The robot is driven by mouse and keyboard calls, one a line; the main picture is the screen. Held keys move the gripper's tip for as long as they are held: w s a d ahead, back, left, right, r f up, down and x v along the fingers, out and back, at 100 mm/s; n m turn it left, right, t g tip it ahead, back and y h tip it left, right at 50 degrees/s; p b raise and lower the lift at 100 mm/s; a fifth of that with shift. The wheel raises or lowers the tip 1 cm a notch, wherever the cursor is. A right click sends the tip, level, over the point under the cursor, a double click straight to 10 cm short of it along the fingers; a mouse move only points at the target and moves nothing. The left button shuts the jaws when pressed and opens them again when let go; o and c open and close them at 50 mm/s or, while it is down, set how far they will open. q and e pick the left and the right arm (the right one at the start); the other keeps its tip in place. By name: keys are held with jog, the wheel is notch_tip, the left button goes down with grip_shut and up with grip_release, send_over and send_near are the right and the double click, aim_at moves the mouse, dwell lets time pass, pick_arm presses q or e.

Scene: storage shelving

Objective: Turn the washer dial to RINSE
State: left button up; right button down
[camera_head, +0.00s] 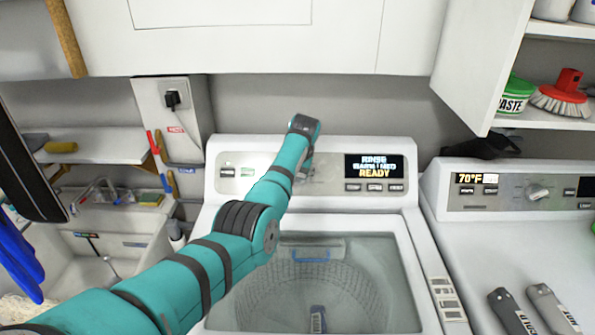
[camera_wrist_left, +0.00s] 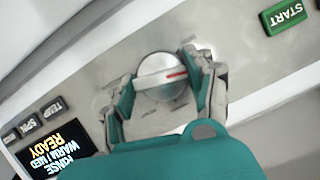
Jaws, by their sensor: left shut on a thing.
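My left gripper (camera_wrist_left: 160,74) is shut on the dial, one finger on each side. In the head view my left arm reaches to the panel and its end mostly hides the dial. The washer display (camera_head: 373,166) reads RINSE, a smaller line below, and READY. My right gripper is in neither view.
A dryer (camera_head: 460,230) stands close on the right, with its own knob (camera_head: 538,192) and two grey lettered objects on top. A sink (camera_head: 100,255) is at the left. White cabinets hang above, and an open shelf holds a red brush (camera_head: 566,94).

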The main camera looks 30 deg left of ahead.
pick_arm(q)
jog(key=shift+n, duration=0.3)
dwell(0.4)
jog(key=o, duration=1.2)
jog(key=v, duration=1.2)
jog(key=shift+a, duration=0.1)
